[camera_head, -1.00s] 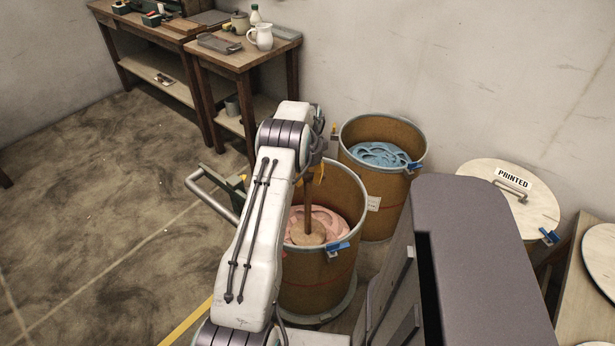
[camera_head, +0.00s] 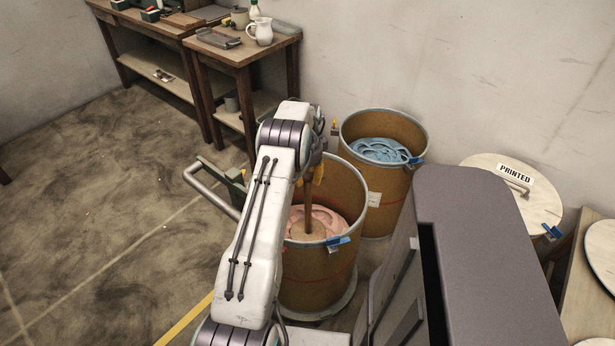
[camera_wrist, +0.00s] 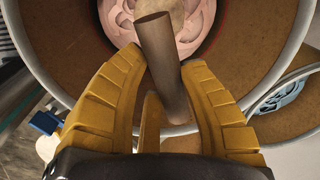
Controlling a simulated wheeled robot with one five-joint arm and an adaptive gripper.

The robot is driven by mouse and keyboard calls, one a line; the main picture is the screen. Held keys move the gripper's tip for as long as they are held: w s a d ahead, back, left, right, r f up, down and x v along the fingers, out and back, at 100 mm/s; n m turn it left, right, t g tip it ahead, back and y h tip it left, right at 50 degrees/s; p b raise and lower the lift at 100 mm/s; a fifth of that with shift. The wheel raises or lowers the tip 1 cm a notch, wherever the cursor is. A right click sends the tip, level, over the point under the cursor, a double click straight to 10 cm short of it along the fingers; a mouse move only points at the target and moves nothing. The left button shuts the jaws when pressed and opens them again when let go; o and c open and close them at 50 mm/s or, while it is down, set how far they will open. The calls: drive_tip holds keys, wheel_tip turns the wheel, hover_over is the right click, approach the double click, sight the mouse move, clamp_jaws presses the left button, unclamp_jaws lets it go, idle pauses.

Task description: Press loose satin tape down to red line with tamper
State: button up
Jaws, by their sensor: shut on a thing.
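My gripper (camera_head: 318,172) is over the near brown drum (camera_head: 325,272), its yellow fingers shut around the upright handle of the wooden tamper (camera_head: 308,215). The wrist view shows the fingers (camera_wrist: 175,78) on either side of the brown handle (camera_wrist: 157,50). The tamper's round tan head is down among the pink satin tape (camera_head: 330,218), which lies in loose folds inside the drum. The head seems to touch the tape; how hard it presses cannot be told. A thin red line runs around the drum's outside, and a reddish band shows inside around the tape in the wrist view.
A second drum (camera_head: 375,190) with blue tape stands close behind. A wooden table (camera_head: 240,52) with a white jug (camera_head: 262,31) stands at the back. The floor at left is open.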

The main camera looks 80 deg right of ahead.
drive_tip(key=shift+r, duration=0.15)
wheel_tip(320, 180, up, 34)
drive_tip(key=p, duration=2.2)
drive_tip(key=shift+f+p, duration=0.2)
drive_tip(key=shift+p, duration=0.15)
